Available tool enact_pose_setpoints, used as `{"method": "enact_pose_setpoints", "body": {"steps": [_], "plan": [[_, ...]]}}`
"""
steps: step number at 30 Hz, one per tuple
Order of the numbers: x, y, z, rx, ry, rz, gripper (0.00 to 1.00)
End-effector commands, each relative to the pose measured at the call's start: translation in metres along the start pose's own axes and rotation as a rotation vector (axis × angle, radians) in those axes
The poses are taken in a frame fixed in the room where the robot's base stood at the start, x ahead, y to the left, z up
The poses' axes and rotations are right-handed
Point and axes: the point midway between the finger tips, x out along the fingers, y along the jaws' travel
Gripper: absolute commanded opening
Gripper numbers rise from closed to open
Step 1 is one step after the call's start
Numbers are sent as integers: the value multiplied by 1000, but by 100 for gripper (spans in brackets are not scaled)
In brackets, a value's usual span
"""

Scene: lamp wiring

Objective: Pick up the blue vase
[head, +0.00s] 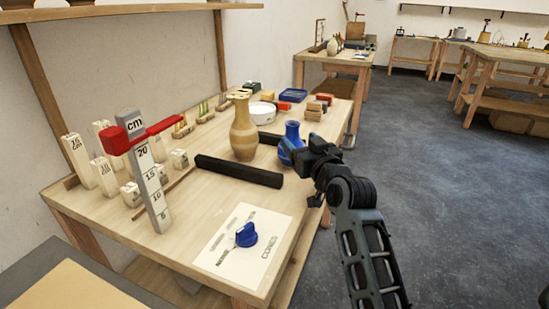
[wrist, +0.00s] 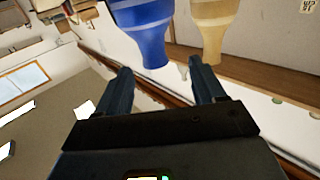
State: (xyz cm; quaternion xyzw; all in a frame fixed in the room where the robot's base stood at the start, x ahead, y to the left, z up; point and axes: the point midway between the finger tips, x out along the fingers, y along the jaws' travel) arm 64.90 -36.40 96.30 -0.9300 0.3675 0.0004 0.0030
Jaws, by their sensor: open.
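The blue vase (head: 291,135) stands upright on the wooden workbench near its right edge, and its lower part is partly hidden by my gripper. My gripper (head: 306,158) is just in front and to the right of it in the head view. In the wrist view the blue vase (wrist: 143,28) appears upside down, with its narrow end toward the gap between my open fingers (wrist: 160,66). The fingers hold nothing. Whether they touch the vase cannot be told.
A taller tan vase (head: 243,128) stands just left of the blue one. A black bar (head: 238,170) lies in front of it. A height gauge (head: 147,175) and a blue knob on a sheet (head: 246,235) are nearer.

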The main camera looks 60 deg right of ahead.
Motion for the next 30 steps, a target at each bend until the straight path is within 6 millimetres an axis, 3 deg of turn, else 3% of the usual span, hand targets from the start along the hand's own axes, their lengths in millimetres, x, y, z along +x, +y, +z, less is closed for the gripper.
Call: {"method": "enact_pose_setpoints", "body": {"steps": [11, 21, 30], "plan": [[33, 8, -4, -7, 3, 7, 69], [76, 15, -3, -8, 3, 7, 69], [81, 14, -2, -5, 3, 6, 69]]}}
